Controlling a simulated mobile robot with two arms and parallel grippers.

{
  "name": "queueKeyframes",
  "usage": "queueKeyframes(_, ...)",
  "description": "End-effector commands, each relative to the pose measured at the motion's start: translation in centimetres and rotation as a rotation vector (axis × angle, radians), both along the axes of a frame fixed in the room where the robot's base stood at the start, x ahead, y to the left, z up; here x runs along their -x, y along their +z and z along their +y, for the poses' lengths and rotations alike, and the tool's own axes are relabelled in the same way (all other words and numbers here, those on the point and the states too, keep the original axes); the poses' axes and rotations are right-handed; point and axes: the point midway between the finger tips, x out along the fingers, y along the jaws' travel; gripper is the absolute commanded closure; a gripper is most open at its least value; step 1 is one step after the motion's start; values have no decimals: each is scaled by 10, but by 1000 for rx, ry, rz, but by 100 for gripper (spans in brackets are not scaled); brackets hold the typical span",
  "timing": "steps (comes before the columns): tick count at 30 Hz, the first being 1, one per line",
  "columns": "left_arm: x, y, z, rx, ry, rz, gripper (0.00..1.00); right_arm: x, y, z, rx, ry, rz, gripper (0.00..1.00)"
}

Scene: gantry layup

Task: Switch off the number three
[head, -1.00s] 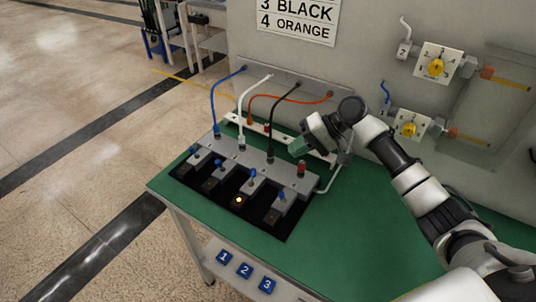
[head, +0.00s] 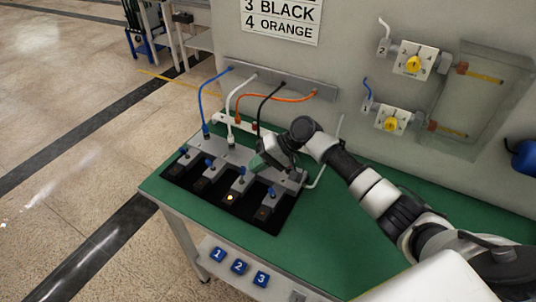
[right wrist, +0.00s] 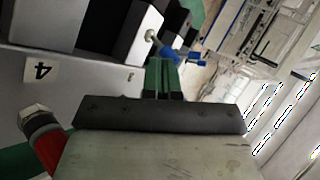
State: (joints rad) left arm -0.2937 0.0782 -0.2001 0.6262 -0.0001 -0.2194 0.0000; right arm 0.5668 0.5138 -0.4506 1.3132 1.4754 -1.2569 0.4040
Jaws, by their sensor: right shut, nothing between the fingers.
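A grey switch unit (head: 222,152) with a row of blue-tipped levers sits on the green bench. The third lever from the left (head: 241,172) is in front of the only lit lamp (head: 230,198), which glows orange. The fourth lever (head: 271,192) stands to its right, beside a dark lamp. My right gripper (head: 258,162) is shut and empty, above the unit near the third and fourth positions. In the right wrist view, its green fingertips (right wrist: 163,78) are close to a blue lever tip (right wrist: 196,57), with a "4" label (right wrist: 40,71) left of them. My left gripper is not in view.
Blue, white, black and orange cables (head: 272,97) run from a grey wall strip behind the unit. A sign (head: 281,20) reads 3 BLACK, 4 ORANGE. Yellow knobs (head: 412,63) are on the right wall. The green bench top (head: 335,232) is clear in front.

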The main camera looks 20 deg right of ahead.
Motion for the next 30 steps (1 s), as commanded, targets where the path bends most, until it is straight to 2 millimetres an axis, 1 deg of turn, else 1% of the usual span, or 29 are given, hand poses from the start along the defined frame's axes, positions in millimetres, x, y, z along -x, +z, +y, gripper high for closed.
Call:
queueKeyframes(2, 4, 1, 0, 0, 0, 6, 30, -1, -2, 4, 0, 1, -1, 100)
queueKeyframes(7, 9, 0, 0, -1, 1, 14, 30, -1, -4, 5, 0, 0, -1, 100)
queueKeyframes(14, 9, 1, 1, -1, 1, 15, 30, -1, -4, 5, 1, 0, -1, 100)
queueKeyframes(21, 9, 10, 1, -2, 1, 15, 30, 1, -1, 7, 35, 1, -27, 100)
queueKeyframes(30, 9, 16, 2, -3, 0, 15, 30, 2, 0, 8, 69, 1, -54, 100)
